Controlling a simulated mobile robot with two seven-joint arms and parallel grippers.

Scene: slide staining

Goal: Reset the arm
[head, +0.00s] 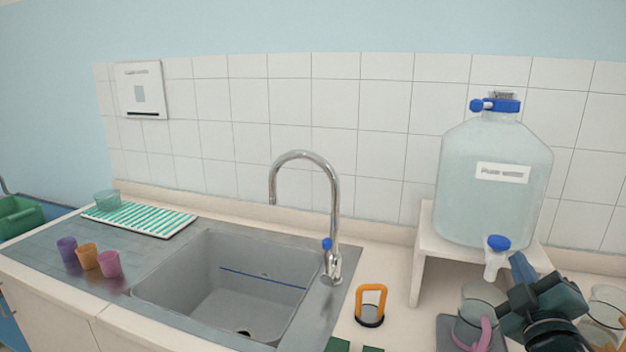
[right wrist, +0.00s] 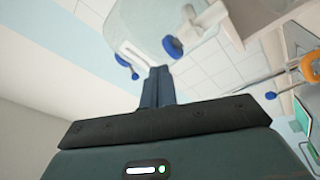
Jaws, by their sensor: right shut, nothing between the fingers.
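My right gripper (head: 517,262) is at the lower right of the head view, in front of the water jug's stand and just right of the spigot. Its dark fingers are shut together with nothing between them; they also show shut in the right wrist view (right wrist: 157,72). The large clear water jug (head: 492,190) with a blue cap stands on a white stand (head: 424,240). Its spigot has a blue knob (head: 498,243), close to the fingertips in the picture; I cannot tell whether they touch. My left gripper is not in view.
An orange-handled item (head: 371,301) stands near the sink (head: 225,283). The tall faucet (head: 334,210) rises behind it.

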